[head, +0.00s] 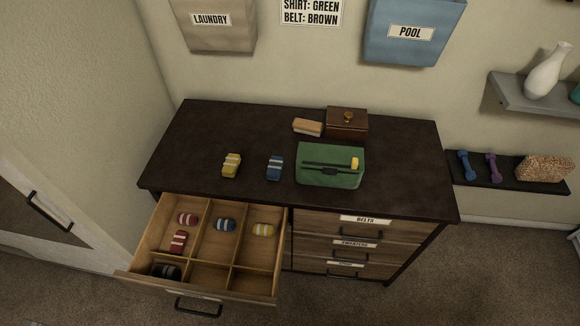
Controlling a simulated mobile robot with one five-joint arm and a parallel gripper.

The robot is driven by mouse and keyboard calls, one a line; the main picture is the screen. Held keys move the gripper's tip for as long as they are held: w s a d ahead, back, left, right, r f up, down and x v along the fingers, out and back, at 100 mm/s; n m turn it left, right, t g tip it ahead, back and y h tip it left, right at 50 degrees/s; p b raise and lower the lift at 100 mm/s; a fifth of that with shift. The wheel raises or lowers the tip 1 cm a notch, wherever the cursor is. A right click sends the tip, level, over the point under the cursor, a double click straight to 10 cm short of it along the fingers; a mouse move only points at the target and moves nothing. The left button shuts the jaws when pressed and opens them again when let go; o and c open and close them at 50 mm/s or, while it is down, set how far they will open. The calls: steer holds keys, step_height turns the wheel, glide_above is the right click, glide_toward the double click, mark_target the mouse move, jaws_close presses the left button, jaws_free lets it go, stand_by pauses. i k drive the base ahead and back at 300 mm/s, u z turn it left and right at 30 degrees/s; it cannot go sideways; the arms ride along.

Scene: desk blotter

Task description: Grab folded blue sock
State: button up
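A folded blue sock (274,167) with pale stripes lies on the dark dresser top (210,125), between a folded yellow sock (231,165) on its left and a green pouch-like item (330,177) on its right. It touches neither. A second blue sock (226,225), rounder in shape, lies in the back middle compartment of the open drawer (200,298). My gripper is not in view.
The drawer's back left compartment holds two red socks (178,242), the back right a yellow one (263,229), the front left a black one (165,271). A brown box (346,123) and a tan block (308,127) stand behind the green item.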

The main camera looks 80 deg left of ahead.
mark_target(274, 170)
steer(key=u, duration=4.2)
steer(key=i, duration=0.9)
steer(key=u, duration=0.1)
steer(key=k, duration=0.75)
steer(key=z, duration=0.2)
steer(key=i, duration=0.85)
steer(key=u, duration=0.05)
